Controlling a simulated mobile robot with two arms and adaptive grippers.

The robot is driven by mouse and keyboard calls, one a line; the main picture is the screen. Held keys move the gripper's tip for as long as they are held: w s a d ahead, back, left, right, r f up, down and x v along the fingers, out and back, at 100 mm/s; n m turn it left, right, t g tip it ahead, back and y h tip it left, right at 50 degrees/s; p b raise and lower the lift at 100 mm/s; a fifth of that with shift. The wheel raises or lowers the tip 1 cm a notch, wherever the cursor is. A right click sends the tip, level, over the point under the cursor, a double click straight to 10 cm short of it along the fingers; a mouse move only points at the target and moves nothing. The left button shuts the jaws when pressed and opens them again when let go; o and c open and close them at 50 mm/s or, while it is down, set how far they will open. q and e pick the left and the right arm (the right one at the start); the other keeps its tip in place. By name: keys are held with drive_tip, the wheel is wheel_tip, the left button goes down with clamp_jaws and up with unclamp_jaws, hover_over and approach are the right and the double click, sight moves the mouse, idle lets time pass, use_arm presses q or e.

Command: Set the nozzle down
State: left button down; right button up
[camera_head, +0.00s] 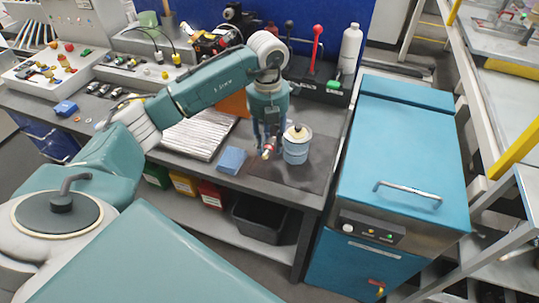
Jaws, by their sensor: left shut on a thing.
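My left gripper (268,143) points down over the dark mat (310,176) on the workbench. It is shut on a small pale and red piece, which looks like the nozzle (268,153). The nozzle is small in view, and I cannot tell whether it touches the mat. A blue-grey jar (296,152) with a cream top stands on the mat just right of the gripper. My right gripper is not in view.
A folded blue cloth (232,160) lies left of the gripper. A ribbed metal plate (200,134) is behind it. A white bottle (349,48) stands at the back. A blue cabinet (405,150) stands right of the bench. The mat's front right is clear.

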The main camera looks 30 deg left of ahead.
sight(269, 165)
use_arm(q)
wheel_tip(269, 165, down, 3)
drive_tip(key=shift+r, duration=0.1)
wheel_tip(269, 165, down, 3)
drive_tip(key=shift+f+p, duration=0.2)
drive_tip(key=shift+p, duration=0.4)
drive_tip(key=shift+f, duration=0.2)
drive_tip(key=shift+f, duration=0.2)
drive_tip(key=c, duration=1.2)
unclamp_jaws()
drive_tip(key=shift+r, duration=0.15)
